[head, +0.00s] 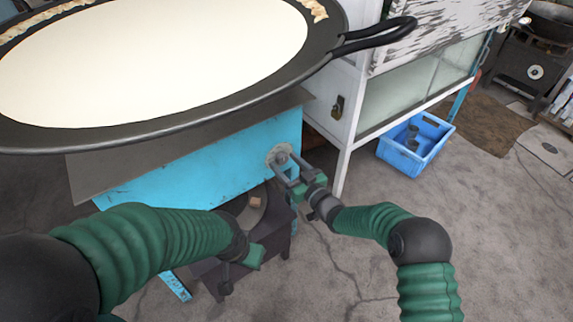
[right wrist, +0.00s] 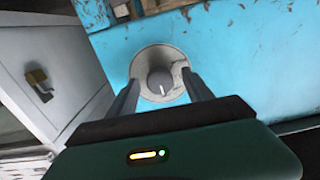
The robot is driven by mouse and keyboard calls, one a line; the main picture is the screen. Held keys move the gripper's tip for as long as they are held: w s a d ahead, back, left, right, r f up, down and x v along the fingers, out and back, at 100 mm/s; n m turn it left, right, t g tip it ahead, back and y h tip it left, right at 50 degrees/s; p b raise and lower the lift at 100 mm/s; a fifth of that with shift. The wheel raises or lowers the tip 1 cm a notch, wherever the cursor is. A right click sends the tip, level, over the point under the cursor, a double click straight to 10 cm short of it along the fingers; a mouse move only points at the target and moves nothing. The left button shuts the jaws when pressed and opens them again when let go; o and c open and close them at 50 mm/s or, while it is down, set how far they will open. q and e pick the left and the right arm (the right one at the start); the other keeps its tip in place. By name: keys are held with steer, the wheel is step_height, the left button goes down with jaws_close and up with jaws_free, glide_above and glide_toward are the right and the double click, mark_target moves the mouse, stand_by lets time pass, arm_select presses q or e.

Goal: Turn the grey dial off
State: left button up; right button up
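The grey dial (head: 281,157) is on the front of the blue stove body (head: 190,165), below the pan. In the right wrist view the round dial plate (right wrist: 150,66) has a dark knob (right wrist: 160,82) with a white mark at its centre. My right gripper (head: 288,172) is open, with its two fingers reaching toward the dial, one on each side of the knob. Whether the fingers touch the knob I cannot tell. My left arm comes in at lower left; its gripper (head: 240,272) is low, near the dark burner stand, and its fingers are mostly hidden.
A large pan (head: 330,45) of white liquid sits above the stove, its black handle jutting right. A white cabinet (head: 345,110) with a latch stands right of the dial. A blue crate (head: 418,150) is on the floor.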

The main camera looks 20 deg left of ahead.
steer(key=shift+d, duration=0.1)
steer(key=p+v, duration=0.6)
steer(key=v, duration=1)
steer(key=shift+s+d, duration=0.25)
steer(key=shift+d, duration=0.05)
steer(key=shift+f, duration=0.15)
